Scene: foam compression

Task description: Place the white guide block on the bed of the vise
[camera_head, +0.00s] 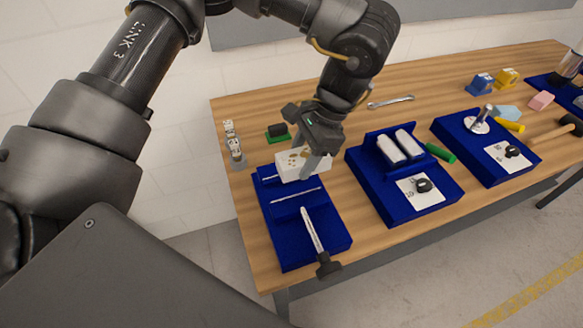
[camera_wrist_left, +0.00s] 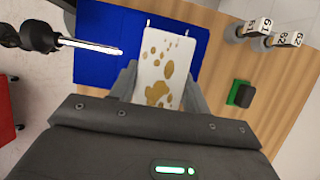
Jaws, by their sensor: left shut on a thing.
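The white guide block (camera_head: 288,167), with gold-brown spots, is between the fingers of my left gripper (camera_head: 308,165). The gripper is shut on it. In the left wrist view the block (camera_wrist_left: 164,60) stands out beyond the fingers. The blue vise (camera_head: 290,240) is on the left part of the table, with a light screw (camera_head: 311,231) and dark handle at its front. The block is over the vise's back end; whether it touches the bed cannot be told. The vise (camera_wrist_left: 98,70) also shows behind the block in the left wrist view. My right gripper is not in view.
Numbered metal weights (camera_head: 235,150) and a green-and-black block (camera_head: 278,132) stand behind the vise. To its right are a blue fixture with white rollers (camera_head: 390,150) and another blue fixture (camera_head: 470,150). A wrench (camera_head: 390,102) lies at the back on bare wood.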

